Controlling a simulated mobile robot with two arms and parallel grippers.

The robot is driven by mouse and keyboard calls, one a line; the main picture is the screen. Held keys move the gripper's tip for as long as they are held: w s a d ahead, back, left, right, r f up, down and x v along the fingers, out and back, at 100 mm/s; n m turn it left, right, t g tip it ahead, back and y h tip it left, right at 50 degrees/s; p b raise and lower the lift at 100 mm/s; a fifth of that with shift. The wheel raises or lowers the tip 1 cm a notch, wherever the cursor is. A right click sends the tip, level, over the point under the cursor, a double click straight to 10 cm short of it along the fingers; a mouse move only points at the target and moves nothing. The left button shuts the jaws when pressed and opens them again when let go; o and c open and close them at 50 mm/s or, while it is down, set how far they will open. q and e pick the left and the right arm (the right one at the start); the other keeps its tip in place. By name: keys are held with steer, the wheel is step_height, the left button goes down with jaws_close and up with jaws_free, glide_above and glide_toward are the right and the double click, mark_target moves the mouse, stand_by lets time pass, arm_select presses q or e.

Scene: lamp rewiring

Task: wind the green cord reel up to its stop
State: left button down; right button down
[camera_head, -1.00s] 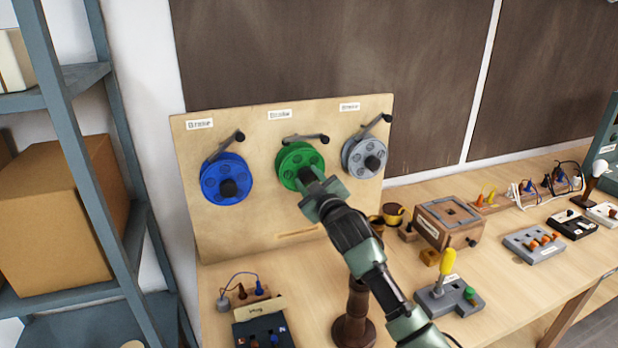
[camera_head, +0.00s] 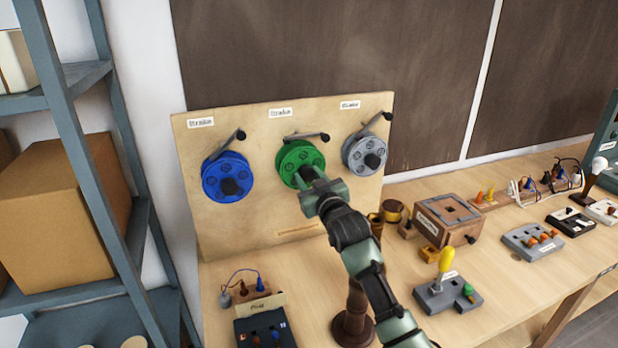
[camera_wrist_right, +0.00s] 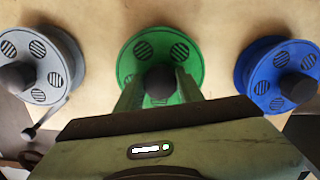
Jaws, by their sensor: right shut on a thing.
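The green cord reel (camera_head: 296,155) is mounted on the upright wooden board, between the blue and grey reels. In the right wrist view the knob (camera_wrist_right: 160,80) shows between the two fingers, in front of the green reel (camera_wrist_right: 130,62). The gripper hides the lower part of the reel. My left gripper is not in view.
The blue reel (camera_head: 212,180) is on the left and the grey reel (camera_head: 356,152) on the right, each with a lever above. A brown stand (camera_head: 352,328) is below my right arm. A wooden box (camera_head: 430,222) and a yellow-handled joystick (camera_head: 446,262) are to the right.

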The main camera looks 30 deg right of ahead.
steer(key=shift+f, duration=0.15)
steer(key=c, duration=0.9)
jaws_free()
steer(key=b+v, duration=0.2)
steer(key=v, duration=0.5)
steer(key=shift+s, duration=0.4)
steer(key=shift+a, duration=0.1)
